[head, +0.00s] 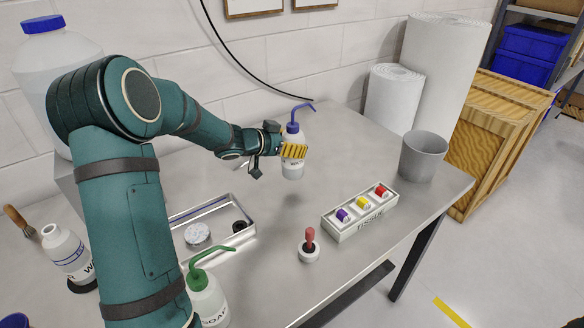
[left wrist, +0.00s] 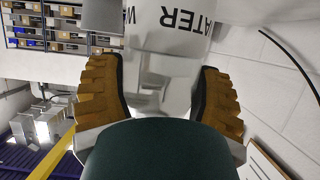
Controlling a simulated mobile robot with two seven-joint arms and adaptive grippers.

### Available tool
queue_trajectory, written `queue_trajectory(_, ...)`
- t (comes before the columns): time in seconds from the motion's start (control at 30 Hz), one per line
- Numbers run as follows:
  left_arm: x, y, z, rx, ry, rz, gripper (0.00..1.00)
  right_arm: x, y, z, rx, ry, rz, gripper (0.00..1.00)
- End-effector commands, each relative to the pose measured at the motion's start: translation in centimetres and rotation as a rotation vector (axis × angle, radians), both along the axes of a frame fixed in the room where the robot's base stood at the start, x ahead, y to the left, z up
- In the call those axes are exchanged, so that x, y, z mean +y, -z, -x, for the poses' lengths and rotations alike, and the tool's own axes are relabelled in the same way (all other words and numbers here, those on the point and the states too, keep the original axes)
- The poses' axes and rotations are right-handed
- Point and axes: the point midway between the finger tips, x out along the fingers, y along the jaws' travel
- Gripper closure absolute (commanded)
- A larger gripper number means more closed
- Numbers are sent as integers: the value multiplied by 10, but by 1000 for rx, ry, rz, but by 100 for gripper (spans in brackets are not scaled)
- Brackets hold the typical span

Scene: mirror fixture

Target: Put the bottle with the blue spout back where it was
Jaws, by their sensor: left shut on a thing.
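My right gripper is not in view.
A green-spouted SOAP bottle (head: 207,300) and an open white bottle (head: 66,252) stand at the left. A metal tray (head: 183,218), a red-handled stamp-like object (head: 310,246), a TISSUE box with coloured rolls (head: 346,229) and a grey bin (head: 421,160) surround clear table.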

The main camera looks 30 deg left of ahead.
Motion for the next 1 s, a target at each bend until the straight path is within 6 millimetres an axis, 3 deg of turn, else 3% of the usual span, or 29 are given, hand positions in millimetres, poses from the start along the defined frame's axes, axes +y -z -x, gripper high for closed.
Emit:
queue_trajectory(0.37,0,49,0,-1,0,0,46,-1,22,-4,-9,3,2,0)
queue_trajectory(0.83,-1,55,0,-2,0,0,46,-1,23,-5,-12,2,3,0)
queue_trajectory(0.87,0,56,0,-1,0,0,25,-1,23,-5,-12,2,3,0)
queue_trajectory(0.93,0,55,0,-1,0,0,1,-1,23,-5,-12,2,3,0)
queue_trajectory(1.0,0,55,0,-1,0,0,0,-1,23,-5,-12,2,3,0)
